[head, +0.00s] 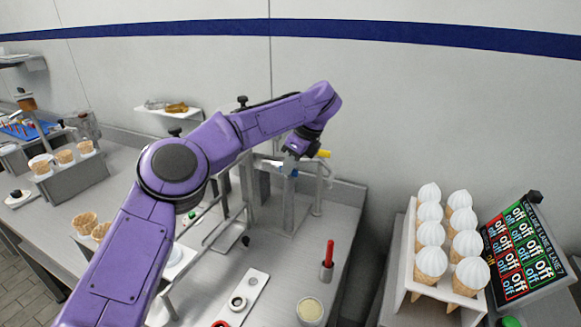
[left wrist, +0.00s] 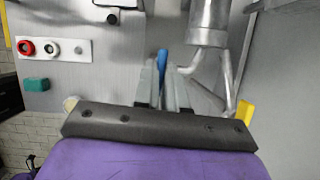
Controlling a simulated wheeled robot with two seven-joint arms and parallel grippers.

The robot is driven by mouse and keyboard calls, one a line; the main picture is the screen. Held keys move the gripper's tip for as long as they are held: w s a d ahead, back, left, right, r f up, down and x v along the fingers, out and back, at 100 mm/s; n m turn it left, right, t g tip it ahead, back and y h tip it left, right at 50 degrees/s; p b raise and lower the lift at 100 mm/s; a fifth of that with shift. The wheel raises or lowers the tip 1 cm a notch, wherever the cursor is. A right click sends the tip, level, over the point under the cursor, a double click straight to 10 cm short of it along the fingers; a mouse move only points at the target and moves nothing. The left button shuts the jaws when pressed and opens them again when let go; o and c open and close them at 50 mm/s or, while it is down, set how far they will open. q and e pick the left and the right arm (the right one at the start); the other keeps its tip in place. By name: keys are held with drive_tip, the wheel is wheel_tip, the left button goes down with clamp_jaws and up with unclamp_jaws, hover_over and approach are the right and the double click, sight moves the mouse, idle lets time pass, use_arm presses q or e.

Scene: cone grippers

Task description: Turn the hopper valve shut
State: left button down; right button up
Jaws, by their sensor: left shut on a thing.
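My left gripper (head: 282,163) reaches down to the metal hopper stand at the back of the counter. In the left wrist view, its two fingers (left wrist: 164,75) are shut on a slim blue handle (left wrist: 162,57), probably the valve handle. The round metal hopper body (left wrist: 208,22) is just right of the fingers, with thin pipes below it. A yellow handle (left wrist: 245,112) is farther right, apart from the fingers; it also shows in the head view (head: 323,154). My arm hides part of the hopper in the head view. My right gripper is not in view.
A rack of white-topped cones (head: 430,262) and a lane display (head: 522,245) stand at the right. A red-handled tool (head: 328,258) stands upright near a round tub (head: 310,310). A button panel (head: 245,297) lies at the counter's front. Empty cones stand in a holder (head: 72,180) at left.

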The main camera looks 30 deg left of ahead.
use_arm(q)
drive_tip(key=shift+f+m+t+b, duration=0.25)
drive_tip(key=shift+m+t+b, duration=0.25)
drive_tip(key=shift+m+b, duration=0.75)
drive_tip(key=shift+s+m+t+b, duration=0.1)
drive_tip(key=shift+m+t+b, duration=0.3)
drive_tip(key=shift+m+b, duration=0.35)
drive_tip(key=shift+r+m+t+b, duration=0.1)
drive_tip(key=shift+m+t+b, duration=0.2)
drive_tip(key=shift+m+b, duration=0.5)
drive_tip(key=m+h, duration=0.1)
drive_tip(key=m, duration=0.2)
drive_tip(key=shift+s+a+r+t, duration=0.1)
drive_tip(key=shift+t, duration=0.3)
drive_tip(key=shift+m+t+h+b, duration=0.3)
drive_tip(key=shift+m, duration=0.7)
drive_tip(key=shift+a+r+m+h, duration=0.1)
drive_tip(key=shift+m+h, duration=0.3)
drive_tip(key=shift+m, duration=0.4)
drive_tip(key=m+h+p, duration=0.1)
drive_tip(key=m, duration=0.2)
drive_tip(key=shift+r+t, duration=0.1)
drive_tip(key=shift+t, duration=0.2)
drive_tip(key=shift+a+m+h+p, duration=0.1)
drive_tip(key=shift+m+h+p, duration=0.2)
drive_tip(key=shift+m+p, duration=0.45)
drive_tip(key=shift+m, duration=0.35)
